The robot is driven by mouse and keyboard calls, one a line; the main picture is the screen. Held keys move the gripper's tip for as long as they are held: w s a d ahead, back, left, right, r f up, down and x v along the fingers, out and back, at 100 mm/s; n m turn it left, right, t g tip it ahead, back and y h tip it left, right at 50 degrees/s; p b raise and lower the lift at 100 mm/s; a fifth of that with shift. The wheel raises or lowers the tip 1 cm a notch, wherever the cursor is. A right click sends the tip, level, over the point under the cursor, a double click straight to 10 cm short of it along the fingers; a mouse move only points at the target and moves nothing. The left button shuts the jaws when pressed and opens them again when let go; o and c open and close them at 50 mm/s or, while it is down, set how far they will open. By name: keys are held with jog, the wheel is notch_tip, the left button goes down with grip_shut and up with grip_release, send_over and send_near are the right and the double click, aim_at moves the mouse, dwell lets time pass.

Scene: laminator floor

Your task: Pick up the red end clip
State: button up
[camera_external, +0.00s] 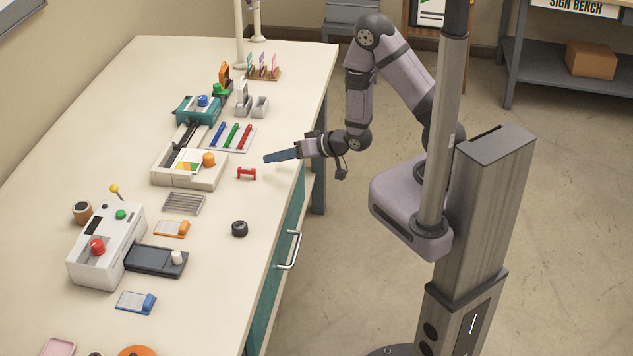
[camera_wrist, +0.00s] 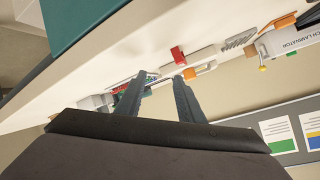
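The red end clip (camera_external: 246,173) is a small red piece with two upright ends joined by a bar. It lies on the pale bench top near the right edge. In the wrist view a red piece (camera_wrist: 178,55), which looks like the same clip, shows just beyond the right-hand fingertip. My gripper (camera_external: 266,158) points left, above the bench and a little to the upper right of the clip. In the wrist view my gripper (camera_wrist: 155,78) has its two blue-grey fingers apart, with nothing held between them. It does not touch the clip.
A cream machine (camera_external: 188,170) with an orange knob stands left of the clip. A tray (camera_external: 245,148) with blue, green and red pieces lies behind it. A black round knob (camera_external: 239,229) sits nearer the front. The bench around the clip's right and front is clear.

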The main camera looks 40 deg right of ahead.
aim_at(251, 169)
jog(key=n+b, duration=0.1)
jog(key=a+f+n+y+b, duration=0.1)
jog(key=n, duration=0.1)
jog(key=a+n+b, duration=0.1)
jog(key=shift+f+n+y, duration=0.3)
jog(key=shift+f, duration=0.05)
jog(key=n+b, duration=0.1)
jog(key=a+n+y+b, duration=0.1)
jog(key=shift+s+a+n, duration=0.1)
jog(key=shift+s+n, duration=0.1)
jog(key=shift+n, duration=0.2)
jog(key=shift+a+r+n, duration=0.2)
jog(key=shift+r+n, duration=0.05)
jog(key=shift+n, duration=0.25)
jog(key=shift+b+x, duration=0.3)
jog(key=shift+x, duration=0.7)
jog(key=shift+p+x, duration=0.8)
jog(key=shift+x, duration=1.85)
jog(key=shift+s, duration=0.1)
jog(key=shift+c, duration=0.3)
grip_shut()
